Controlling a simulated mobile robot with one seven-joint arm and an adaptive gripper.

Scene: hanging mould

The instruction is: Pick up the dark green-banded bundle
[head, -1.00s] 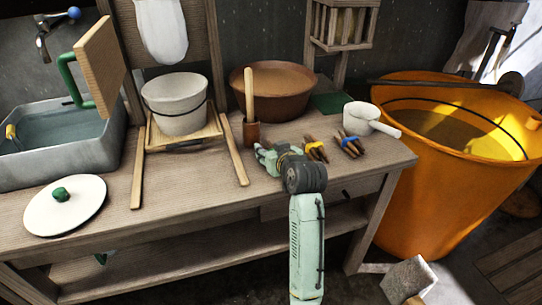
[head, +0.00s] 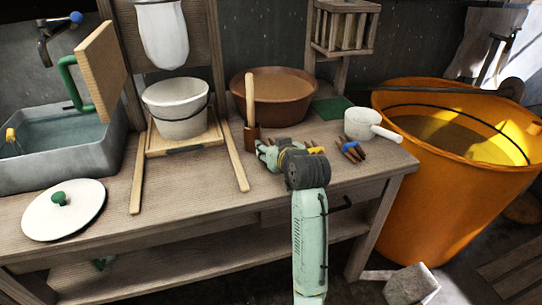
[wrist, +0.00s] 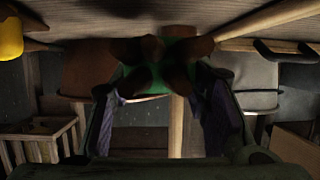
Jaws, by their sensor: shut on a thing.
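My gripper (head: 268,155) is low over the bench, right of the wooden cup with a stick. In the wrist view my gripper (wrist: 158,88) has its two fingers on either side of a dark brown stick bundle with a green band (wrist: 183,33). It is shut on this green-banded bundle. In the head view my gripper and wrist hide the bundle. Whether it touches the bench is hard to tell. A yellow-banded bundle (head: 316,150) lies just right of my gripper, partly hidden. A blue-banded bundle (head: 351,151) lies further right.
A white dipper (head: 362,123) and a brown basin (head: 272,97) stand behind. The wooden cup (head: 251,134) is close on the left. A white pail (head: 178,108) stands on a wooden stand. An orange tub (head: 435,200) is beyond the bench's right end.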

